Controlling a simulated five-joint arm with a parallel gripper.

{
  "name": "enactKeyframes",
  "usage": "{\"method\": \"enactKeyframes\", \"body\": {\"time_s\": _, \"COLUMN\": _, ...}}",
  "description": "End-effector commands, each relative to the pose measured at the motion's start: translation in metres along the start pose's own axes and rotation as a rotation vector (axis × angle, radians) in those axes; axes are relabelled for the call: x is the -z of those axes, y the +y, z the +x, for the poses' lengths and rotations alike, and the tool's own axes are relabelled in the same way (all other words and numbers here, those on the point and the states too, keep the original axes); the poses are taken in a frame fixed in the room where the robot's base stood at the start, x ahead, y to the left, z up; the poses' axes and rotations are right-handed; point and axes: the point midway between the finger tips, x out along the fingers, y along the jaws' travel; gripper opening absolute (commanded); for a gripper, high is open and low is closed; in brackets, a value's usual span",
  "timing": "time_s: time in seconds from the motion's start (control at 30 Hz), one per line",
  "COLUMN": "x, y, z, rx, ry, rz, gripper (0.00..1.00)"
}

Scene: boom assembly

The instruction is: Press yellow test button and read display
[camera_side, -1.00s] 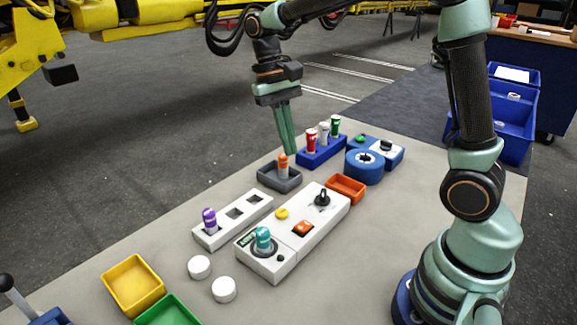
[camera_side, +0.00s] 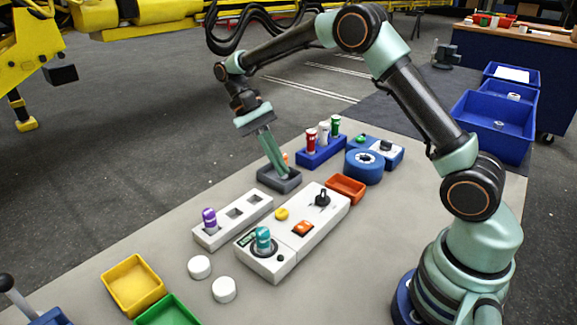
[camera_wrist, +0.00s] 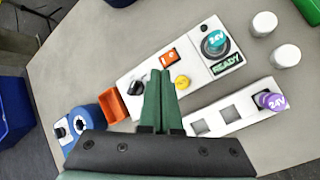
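The white test panel (camera_side: 310,235) lies on the bench. Its round yellow button (camera_side: 282,214) also shows in the wrist view (camera_wrist: 182,82), just right of my fingertips. The small display (camera_wrist: 228,65) reads READY in the wrist view. A teal 24V cell (camera_side: 263,239) stands upright in the panel's round socket beside the display. My gripper (camera_side: 285,174) has its two green fingers together with nothing seen between them. In the side view the fingers overlap the grey tray. In the wrist view the fingertips (camera_wrist: 160,74) point over the panel, apart from the button as far as I can tell.
The panel also has an orange rocker switch (camera_side: 303,228) and a black knob (camera_side: 322,197). A white rack (camera_side: 232,218) holds a purple cell. The grey tray (camera_side: 279,180), orange tray (camera_side: 345,187) and blue rack (camera_side: 322,152) stand behind. White caps (camera_side: 199,267) lie in front.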

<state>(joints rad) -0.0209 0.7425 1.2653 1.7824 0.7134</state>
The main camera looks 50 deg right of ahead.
Motion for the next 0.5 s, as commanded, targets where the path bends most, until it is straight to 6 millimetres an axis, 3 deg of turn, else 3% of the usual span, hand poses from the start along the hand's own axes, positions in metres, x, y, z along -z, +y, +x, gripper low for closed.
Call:
{"method": "enactKeyframes", "body": {"time_s": 0.27, "x": 0.007, "y": -0.006, "z": 0.012, "rx": -0.001, "ry": -0.002, "rz": -0.001, "gripper": 0.00}}
{"method": "enactKeyframes", "body": {"time_s": 0.5, "x": 0.021, "y": -0.018, "z": 0.038, "rx": -0.002, "ry": -0.002, "rz": -0.001, "gripper": 0.00}}
